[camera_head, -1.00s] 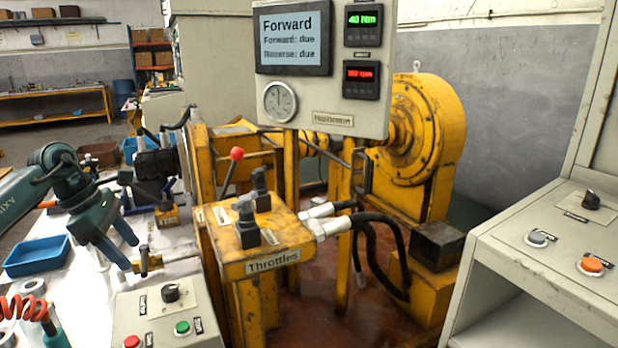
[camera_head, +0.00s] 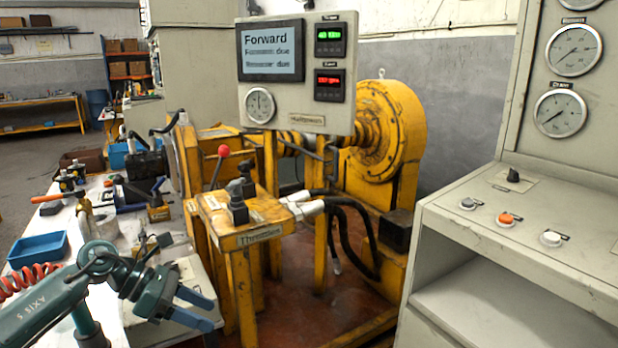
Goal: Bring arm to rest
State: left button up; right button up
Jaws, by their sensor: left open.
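My left arm (camera_head: 90,275) comes in from the lower left of the head view. My left gripper (camera_head: 212,310) is open and empty, its two blue-green fingers spread and pointing right. It is low in front of the white workbench and left of the yellow throttle stand (camera_head: 238,240). The arm hides most of the small control box behind it. My right gripper is not in view.
The yellow motor rig (camera_head: 385,130) stands at the middle, with a display panel (camera_head: 296,80) reading Forward. Black hoses (camera_head: 350,225) hang beside the throttle stand. A grey console (camera_head: 520,225) fills the right. A blue tray (camera_head: 38,247) lies on the bench.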

pick_arm(q)
jog(key=s+d+n+t+h, duration=0.8)
jog(key=s+d+n+h, duration=0.15)
jog(key=d+n, duration=0.65)
jog(key=s+a+f+n+y+p, duration=0.2)
jog(key=s+a+n+y+p, duration=0.1)
jog(key=n, duration=0.7)
jog(key=s+a+f+n+y+p, duration=0.2)
jog(key=s+n+y+p, duration=0.3)
jog(key=n+y+p, duration=0.3)
jog(key=s+a+f+n+t+y+p, duration=0.1)
jog(key=s+a+n+y+p, duration=0.4)
jog(key=n, duration=0.7)
jog(key=shift+f+y, duration=0.45)
jog(key=shift+f, duration=0.2)
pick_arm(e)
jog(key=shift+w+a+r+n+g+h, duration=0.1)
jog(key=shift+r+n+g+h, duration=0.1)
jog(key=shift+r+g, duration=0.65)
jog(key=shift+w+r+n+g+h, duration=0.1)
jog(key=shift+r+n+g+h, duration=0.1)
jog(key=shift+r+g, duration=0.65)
